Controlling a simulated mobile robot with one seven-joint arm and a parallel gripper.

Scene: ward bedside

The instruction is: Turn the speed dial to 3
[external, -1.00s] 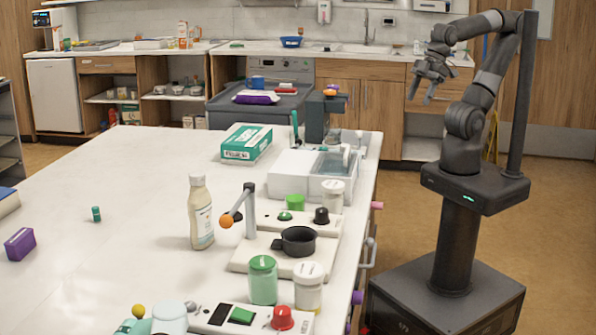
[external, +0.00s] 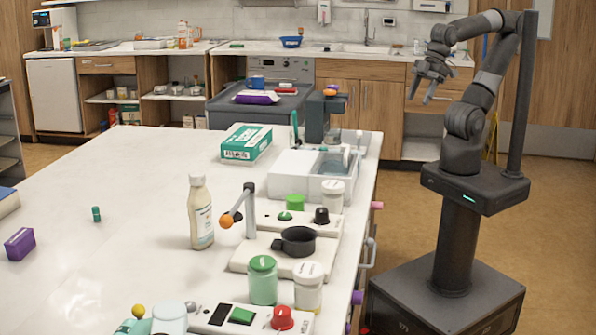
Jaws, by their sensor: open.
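A device base with a black dial (external: 321,215) and a green round button (external: 285,216) stands on the white table. I cannot tell which knob is the speed dial, and any numbers are too small to read. My gripper (external: 420,93) is raised at the upper right, beyond the table's right edge, fingers apart and empty. It is far from both dials and touches nothing.
A black pan (external: 298,240), an upright post with an orange ball (external: 226,221), a cream bottle (external: 201,213), a green jar (external: 263,280) and a white-lidded jar (external: 309,286) crowd around the dials. A green box (external: 247,143) lies farther back. The table's left part is mostly clear.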

